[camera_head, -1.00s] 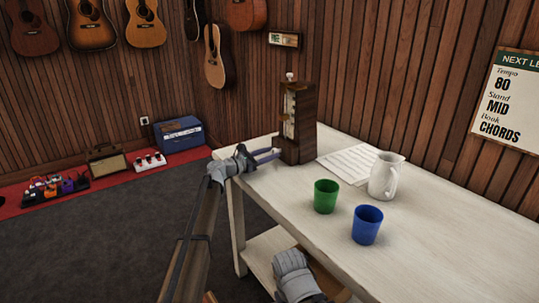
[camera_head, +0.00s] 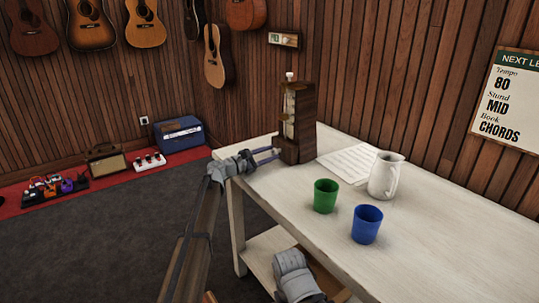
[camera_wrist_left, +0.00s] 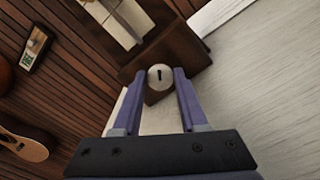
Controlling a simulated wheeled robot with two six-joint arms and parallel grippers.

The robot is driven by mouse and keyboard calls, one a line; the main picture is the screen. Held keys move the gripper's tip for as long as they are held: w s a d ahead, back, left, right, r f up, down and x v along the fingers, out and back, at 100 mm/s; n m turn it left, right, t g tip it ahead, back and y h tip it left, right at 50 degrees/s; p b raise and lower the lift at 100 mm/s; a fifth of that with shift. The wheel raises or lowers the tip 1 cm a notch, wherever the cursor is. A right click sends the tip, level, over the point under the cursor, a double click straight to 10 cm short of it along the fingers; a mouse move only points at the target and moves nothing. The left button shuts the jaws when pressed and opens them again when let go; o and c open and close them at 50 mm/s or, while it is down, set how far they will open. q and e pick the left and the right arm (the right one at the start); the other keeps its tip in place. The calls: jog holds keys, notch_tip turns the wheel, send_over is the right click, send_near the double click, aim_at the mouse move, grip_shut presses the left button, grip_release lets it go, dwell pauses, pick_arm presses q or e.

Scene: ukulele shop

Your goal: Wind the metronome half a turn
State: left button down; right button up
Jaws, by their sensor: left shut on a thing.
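The metronome (camera_head: 301,130) is a tall dark wooden case with a pale front panel, upright at the far left end of the white table. In the left wrist view its case (camera_wrist_left: 180,50) is close ahead. A round pale winding knob (camera_wrist_left: 160,77) with a short dark mark sits low on it. My left gripper (camera_head: 277,155) reaches it from the left, with purple fingers on both sides of the knob; in the left wrist view the gripper (camera_wrist_left: 160,80) is shut on it. The knob is too small to make out in the head view. My right gripper's fingers are not visible.
On the white table (camera_head: 440,230) are a paper sheet (camera_head: 345,163), a white jug (camera_head: 386,176), a green cup (camera_head: 325,196) and a blue cup (camera_head: 367,224). The paper lies close right of the metronome. Open floor is left of the table.

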pick_arm(q)
jog(key=shift+c, duration=2.3)
grip_release()
jog(key=shift+v, duration=3.95)
